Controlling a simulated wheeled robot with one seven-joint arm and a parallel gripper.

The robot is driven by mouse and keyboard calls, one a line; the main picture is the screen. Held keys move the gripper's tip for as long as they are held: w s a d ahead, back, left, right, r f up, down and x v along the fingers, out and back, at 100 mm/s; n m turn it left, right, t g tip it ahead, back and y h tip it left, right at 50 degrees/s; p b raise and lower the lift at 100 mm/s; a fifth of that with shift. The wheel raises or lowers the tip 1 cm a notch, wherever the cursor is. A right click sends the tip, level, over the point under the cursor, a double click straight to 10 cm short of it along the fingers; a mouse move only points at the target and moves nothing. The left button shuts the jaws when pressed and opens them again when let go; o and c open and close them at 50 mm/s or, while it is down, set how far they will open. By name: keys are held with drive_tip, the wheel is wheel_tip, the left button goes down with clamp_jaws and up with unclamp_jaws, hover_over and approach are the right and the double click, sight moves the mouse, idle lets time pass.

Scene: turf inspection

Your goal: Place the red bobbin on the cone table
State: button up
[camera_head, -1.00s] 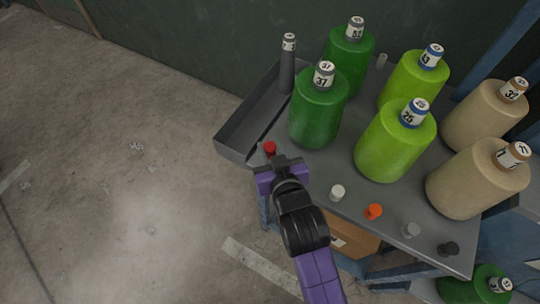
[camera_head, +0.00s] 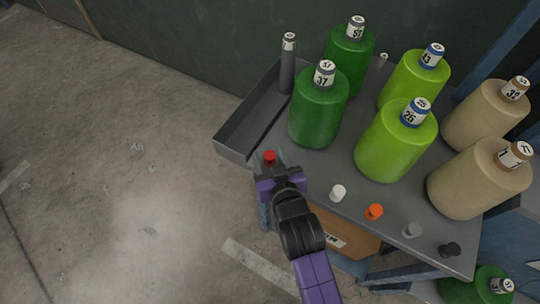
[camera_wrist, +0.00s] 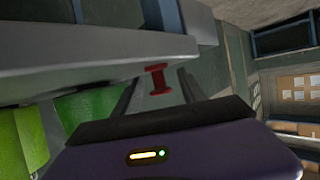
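The red bobbin (camera_head: 269,157) is at the left front end of the grey cone table (camera_head: 318,172), just beyond my gripper (camera_head: 275,172). In the wrist view the red bobbin (camera_wrist: 157,80) shows its stem and two flanges between my two fingers (camera_wrist: 158,92). The fingers stand apart, with a gap visible on both sides of the bobbin. The bobbin appears to rest at the table, though the contact of its base is hard to see.
White (camera_head: 338,193), orange (camera_head: 374,211), grey (camera_head: 412,230) and black (camera_head: 451,249) bobbins stand along the front edge. Large green (camera_head: 318,110), lime (camera_head: 395,145) and beige (camera_head: 478,180) cones fill the table behind. A grey trough (camera_head: 238,141) runs along the left side.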

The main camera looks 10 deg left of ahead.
drive_tip(key=shift+r, duration=0.15)
drive_tip(key=v, duration=1.2)
drive_tip(key=shift+r, duration=0.1)
drive_tip(key=s+d+r+m+t+h, duration=0.1)
drive_tip(key=s+d+r+m+h, duration=0.1)
drive_tip(key=s+d, duration=0.9)
drive_tip(key=s+d+r+m+t+h, duration=0.1)
drive_tip(key=s+d+r+m+h, duration=0.2)
drive_tip(key=s+d, duration=0.8)
drive_tip(key=shift+s+r+h, duration=0.4)
drive_tip(key=shift+s+r, duration=0.05)
drive_tip(key=shift+r, duration=0.4)
